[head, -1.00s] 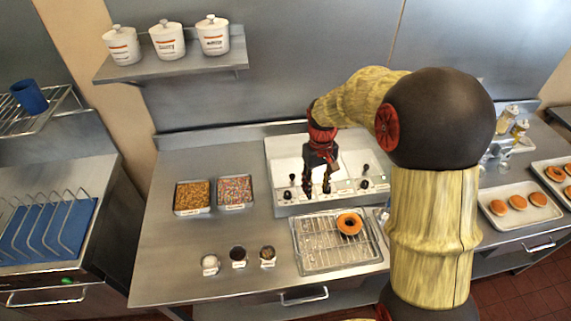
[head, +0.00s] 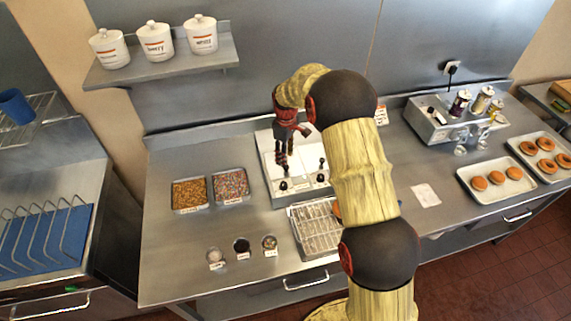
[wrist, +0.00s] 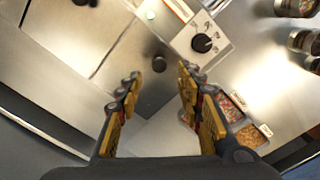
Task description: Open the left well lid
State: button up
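The steel well unit (head: 265,148) stands against the back of the counter, with black knobs and dials at its front. My gripper (head: 283,168) hangs fingers down over its left part. In the wrist view my gripper (wrist: 160,90) is open, with a clear gap between the two yellow-padded fingers. The left lid's black knob (wrist: 159,63) shows beyond the fingertips, roughly in line with the gap, and nothing is held. The left lid (wrist: 135,52) looks flat and closed. The right lid's knob (head: 322,163) stands to the right; my arm hides part of the unit.
Two topping trays (head: 209,188) lie left of the unit. Three small cups (head: 241,246) and a wire rack (head: 318,227) are in front. A shelf with white jars (head: 160,68) hangs behind, to the left. Donut trays (head: 483,194) are at the right.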

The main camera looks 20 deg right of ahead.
jog(key=shift+d+f, duration=0.1)
jog(key=shift+f, duration=2.45)
jog(key=c, duration=0.3)
grip_shut()
